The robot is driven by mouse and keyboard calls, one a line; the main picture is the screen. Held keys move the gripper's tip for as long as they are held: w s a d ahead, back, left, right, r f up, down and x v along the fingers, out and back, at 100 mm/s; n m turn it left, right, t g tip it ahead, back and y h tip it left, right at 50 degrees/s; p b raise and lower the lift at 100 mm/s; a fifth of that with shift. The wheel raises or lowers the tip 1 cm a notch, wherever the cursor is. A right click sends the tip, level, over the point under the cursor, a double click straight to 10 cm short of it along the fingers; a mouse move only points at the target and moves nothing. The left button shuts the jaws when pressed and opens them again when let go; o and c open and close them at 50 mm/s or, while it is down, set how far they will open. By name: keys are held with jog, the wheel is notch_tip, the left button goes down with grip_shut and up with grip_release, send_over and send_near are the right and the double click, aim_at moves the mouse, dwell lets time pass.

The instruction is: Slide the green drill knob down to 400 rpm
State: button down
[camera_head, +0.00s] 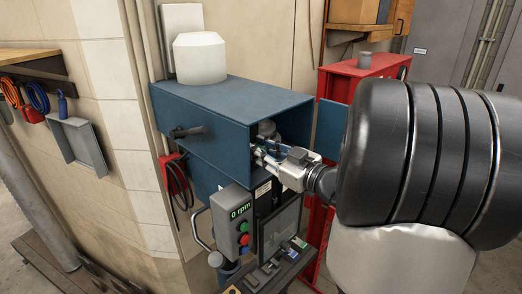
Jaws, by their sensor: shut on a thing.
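My gripper (258,157) reaches from the right into the open front of the blue machine housing (222,105). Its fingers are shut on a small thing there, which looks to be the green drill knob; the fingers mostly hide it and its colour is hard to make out. A grey control box (227,229) stands below the housing. Its display (240,210) reads 0 rpm in green. Under the display are a green button (243,227), a red button (244,239) and a blue button (246,251). No speed scale is readable.
The housing's open door (331,129) stands to the right of my gripper, close to my arm. A dark handle (188,132) sticks out from the housing's left side. A red cabinet (345,80) stands behind. A tiled wall (110,110) is at left.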

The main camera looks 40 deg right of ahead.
aim_at(261, 175)
notch_tip(261, 175, down, 5)
jog(key=b, duration=0.3)
jog(key=shift+r+b, duration=0.15)
jog(key=shift+b, duration=0.2)
jog(key=c, duration=1.4)
grip_release()
jog(key=shift+r, duration=0.1)
jog(key=s, duration=0.8)
jog(key=s+d, duration=0.1)
jog(key=s, duration=0.3)
